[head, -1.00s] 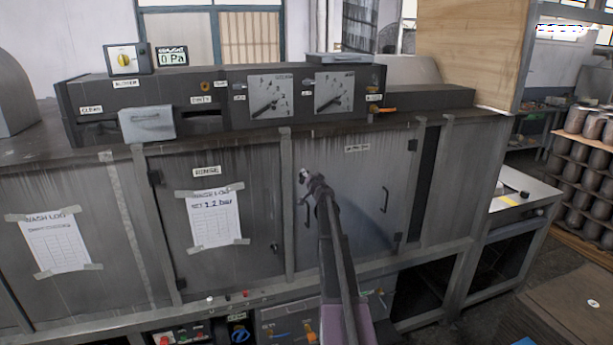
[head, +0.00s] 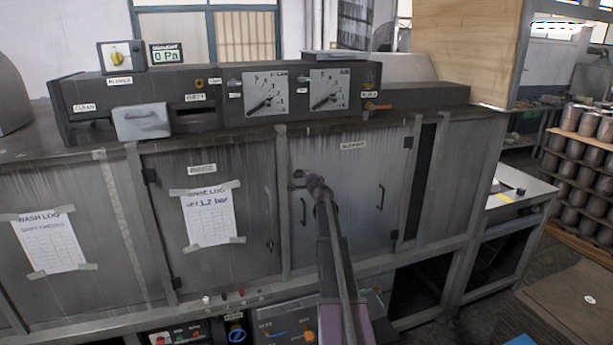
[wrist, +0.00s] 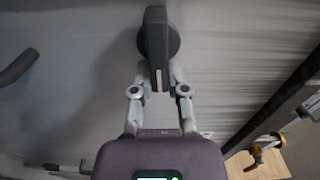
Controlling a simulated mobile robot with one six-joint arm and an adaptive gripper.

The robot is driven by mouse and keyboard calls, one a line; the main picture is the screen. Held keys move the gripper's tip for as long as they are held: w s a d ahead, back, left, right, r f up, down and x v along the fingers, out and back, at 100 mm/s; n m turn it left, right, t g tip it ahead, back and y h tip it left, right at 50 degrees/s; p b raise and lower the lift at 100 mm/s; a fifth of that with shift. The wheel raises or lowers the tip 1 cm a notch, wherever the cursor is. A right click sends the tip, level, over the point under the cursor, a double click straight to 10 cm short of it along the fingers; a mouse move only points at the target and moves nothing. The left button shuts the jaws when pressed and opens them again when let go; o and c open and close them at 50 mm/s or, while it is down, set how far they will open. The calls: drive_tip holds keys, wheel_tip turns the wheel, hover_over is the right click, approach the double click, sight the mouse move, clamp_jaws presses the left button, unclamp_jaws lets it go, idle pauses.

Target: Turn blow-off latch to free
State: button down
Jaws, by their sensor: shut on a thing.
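The latch is a dark lever (wrist: 155,28) on a round dark base (wrist: 174,40), seen in the wrist view against a grey metal panel. My gripper (wrist: 157,74) has its two fingers closed on the lower part of the lever, one on each side. In the head view my gripper (head: 298,180) is at the left edge of the grey door (head: 345,178) under a label that seems to read BLOW-OFF (head: 353,145). The latch is too small and covered to make out in the head view.
A dark handle (head: 382,198) is on the door's right side. A curved dark handle (wrist: 18,68) shows left in the wrist view. Above are two dials (head: 265,92) and an orange lever (head: 377,106). A paper log (head: 212,217) is taped to the neighbouring door.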

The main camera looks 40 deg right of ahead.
drive_tip(key=shift+w+a+m, duration=0.15)
drive_tip(key=shift+a+m, duration=0.2)
drive_tip(key=shift+m, duration=0.05)
drive_tip(key=c, duration=0.7)
unclamp_jaws()
drive_tip(key=shift+f, duration=0.1)
drive_tip(key=shift+o, duration=0.3)
drive_tip(key=shift+w+a, duration=0.1)
drive_tip(key=shift+a, duration=0.05)
drive_tip(key=shift+d, duration=0.25)
drive_tip(key=v, duration=1.2)
drive_tip(key=shift+a, duration=0.1)
